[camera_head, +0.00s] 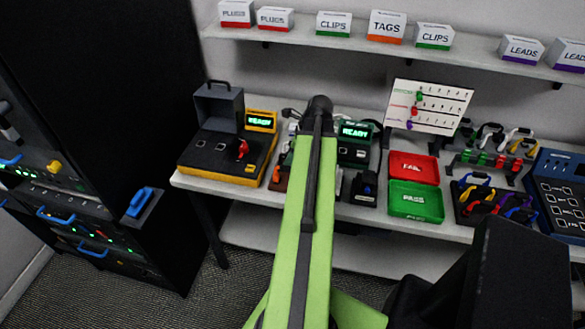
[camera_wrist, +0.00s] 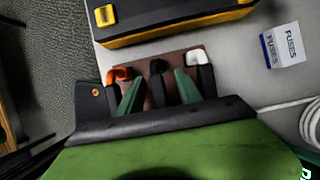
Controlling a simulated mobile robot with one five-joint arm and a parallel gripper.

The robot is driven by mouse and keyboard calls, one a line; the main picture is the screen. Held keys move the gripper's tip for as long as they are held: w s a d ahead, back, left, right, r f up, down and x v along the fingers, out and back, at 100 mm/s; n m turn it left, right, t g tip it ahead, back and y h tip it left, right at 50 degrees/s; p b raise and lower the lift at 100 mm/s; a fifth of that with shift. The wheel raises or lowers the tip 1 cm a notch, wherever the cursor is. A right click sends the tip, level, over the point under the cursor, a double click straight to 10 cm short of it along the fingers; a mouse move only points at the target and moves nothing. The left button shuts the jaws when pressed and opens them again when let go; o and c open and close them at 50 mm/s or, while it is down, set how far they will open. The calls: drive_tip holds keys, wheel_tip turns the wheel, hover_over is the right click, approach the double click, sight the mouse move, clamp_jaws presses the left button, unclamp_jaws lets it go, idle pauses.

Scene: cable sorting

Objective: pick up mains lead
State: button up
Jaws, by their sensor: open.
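My gripper (camera_wrist: 159,92) is open, its two green fingers pointing at a brown board (camera_wrist: 177,62) in the wrist view. Three short plug-ended pieces stand in a row on the board: an orange one (camera_wrist: 120,75), a black one (camera_wrist: 157,68) and a white one (camera_wrist: 195,56). The black one lies between the fingertips, with no visible grip on it. The fingers and black gripper body hide the lower parts of the row. Which piece is the mains lead I cannot tell. In the head view my arm hides the gripper and most of the board; the orange piece (camera_head: 276,174) shows.
A yellow-and-black tester (camera_head: 228,140) stands left of the board. A FUSES box (camera_wrist: 284,46) and white cable (camera_wrist: 292,112) lie to its right. Red (camera_head: 413,167) and green (camera_head: 415,201) trays and racks of leads (camera_head: 488,150) fill the bench's right side.

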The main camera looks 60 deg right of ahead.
drive_tip(key=shift+b+x, duration=0.3)
drive_tip(key=shift+x, duration=0.7)
drive_tip(key=shift+r, duration=0.15)
drive_tip(key=shift+c, duration=0.4)
clamp_jaws()
wheel_tip(320, 180, up, 13)
drive_tip(key=p, duration=1.3)
drive_tip(key=shift+r+p, duration=0.1)
drive_tip(key=shift+p, duration=0.2)
